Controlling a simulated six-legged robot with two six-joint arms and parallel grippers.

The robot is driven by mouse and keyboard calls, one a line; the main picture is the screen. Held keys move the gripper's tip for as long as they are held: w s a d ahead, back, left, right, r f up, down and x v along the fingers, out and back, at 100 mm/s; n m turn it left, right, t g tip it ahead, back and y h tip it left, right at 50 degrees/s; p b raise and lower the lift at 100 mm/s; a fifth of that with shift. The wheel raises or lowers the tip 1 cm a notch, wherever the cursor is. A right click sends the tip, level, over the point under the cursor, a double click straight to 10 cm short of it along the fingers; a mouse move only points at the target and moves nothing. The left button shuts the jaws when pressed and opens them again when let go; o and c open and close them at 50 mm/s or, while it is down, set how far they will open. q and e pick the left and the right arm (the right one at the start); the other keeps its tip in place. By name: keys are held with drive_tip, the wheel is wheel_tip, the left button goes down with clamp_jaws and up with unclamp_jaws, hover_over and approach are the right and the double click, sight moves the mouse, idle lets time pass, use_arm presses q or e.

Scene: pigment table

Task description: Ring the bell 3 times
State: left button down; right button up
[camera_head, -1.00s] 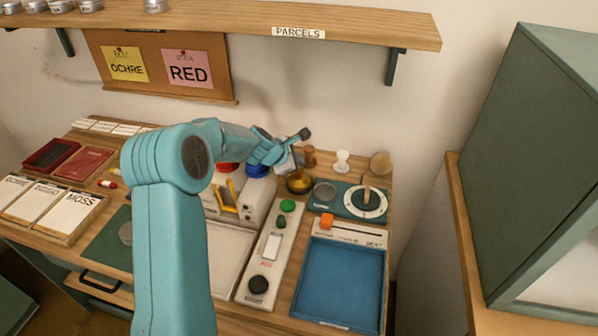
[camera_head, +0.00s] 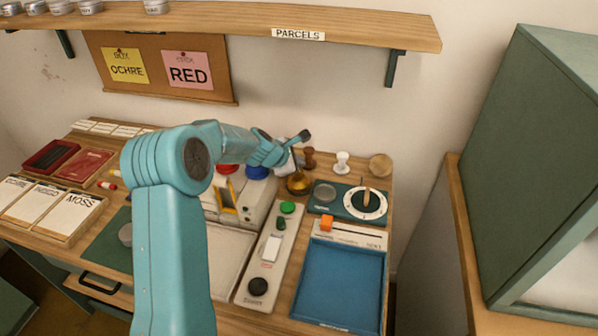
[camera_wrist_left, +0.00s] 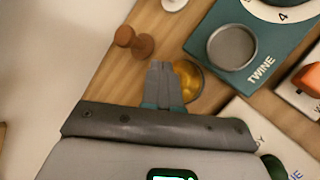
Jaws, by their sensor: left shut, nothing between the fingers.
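The bell (camera_head: 297,184) is a small brass-coloured dome near the back of the table. In the left wrist view its gold side (camera_wrist_left: 190,82) shows partly behind my fingers. My left gripper (camera_head: 294,168) reaches in from the left and is over the bell, pointing down. In the left wrist view the gripper (camera_wrist_left: 161,70) is shut and empty, its fingertips overlapping the bell's left part. I cannot tell whether the tips touch the bell. My right gripper is not in view.
A brown stamp (camera_head: 309,158) and a white one (camera_head: 342,162) stand behind the bell. The teal twine unit (camera_head: 333,211) is to its right. A panel with buttons (camera_head: 256,268) and a blue tray (camera_head: 341,286) lie in front. A shelf (camera_head: 220,18) hangs above.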

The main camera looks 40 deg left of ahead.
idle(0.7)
use_arm(q)
drive_tip(key=shift+f+b, duration=0.4)
drive_tip(key=shift+f, duration=0.05)
drive_tip(key=shift+f+b, duration=0.55)
drive_tip(key=shift+f, duration=0.05)
idle(0.5)
drive_tip(key=shift+r, duration=0.1)
drive_tip(key=shift+r+p, duration=0.95)
drive_tip(key=shift+p, duration=0.05)
wheel_tip(320, 180, up, 5)
drive_tip(key=p, duration=0.5)
drive_tip(key=shift+r, duration=0.1)
